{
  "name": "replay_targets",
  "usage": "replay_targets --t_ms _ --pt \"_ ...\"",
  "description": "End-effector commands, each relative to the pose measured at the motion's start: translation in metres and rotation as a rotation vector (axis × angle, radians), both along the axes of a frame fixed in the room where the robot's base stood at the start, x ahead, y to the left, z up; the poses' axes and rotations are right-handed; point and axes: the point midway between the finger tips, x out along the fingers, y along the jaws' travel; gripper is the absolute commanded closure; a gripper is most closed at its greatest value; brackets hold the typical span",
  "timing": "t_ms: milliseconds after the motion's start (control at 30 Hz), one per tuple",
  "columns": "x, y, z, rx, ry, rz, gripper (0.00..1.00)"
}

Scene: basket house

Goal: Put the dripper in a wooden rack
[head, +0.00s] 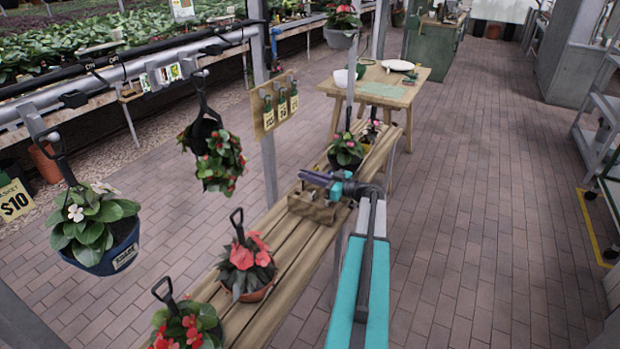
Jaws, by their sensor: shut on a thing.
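The wooden rack is an open, box-like holder standing on the bench, partly covered by my gripper. I cannot tell whether the held thing touches the rack.
Potted red flowers (246,265) stand on the bench (292,235) nearer me, another pot (346,152) beyond the rack. A work table (400,92) stands behind. The right floor is mostly clear.

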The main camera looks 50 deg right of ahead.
Motion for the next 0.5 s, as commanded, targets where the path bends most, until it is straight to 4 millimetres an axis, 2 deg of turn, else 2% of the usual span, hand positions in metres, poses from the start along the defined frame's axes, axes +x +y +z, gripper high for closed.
replay_targets --t_ms 500 --pt "0.026 0.006 -0.006 0.001 0.000 0.000 1.00"
